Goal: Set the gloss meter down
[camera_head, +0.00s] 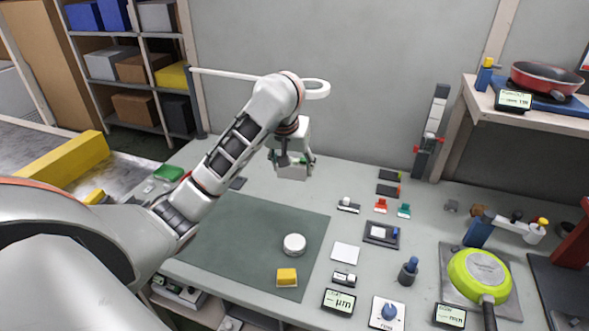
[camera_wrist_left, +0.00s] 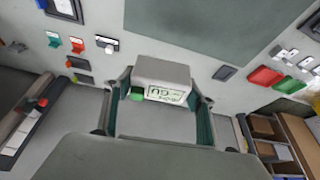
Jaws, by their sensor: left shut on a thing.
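The gloss meter (camera_wrist_left: 162,80) is a pale grey box with a small display reading GU and a green button. In the left wrist view it sits between the two fingers of my left gripper (camera_wrist_left: 160,105), which is shut on it. In the head view the left gripper (camera_head: 291,161) holds the meter (camera_head: 292,172) near the back edge of the grey table (camera_head: 335,190). It appears raised above the table, but the exact height is hard to tell. My right gripper is not in view.
A dark green mat (camera_head: 225,235) bears a white round puck (camera_head: 294,244) and a yellow block (camera_head: 287,277). A small dark pad (camera_head: 238,183) lies behind the mat. Several small devices and a lime green pan (camera_head: 479,272) occupy the right side. Bare table lies right of the gripper.

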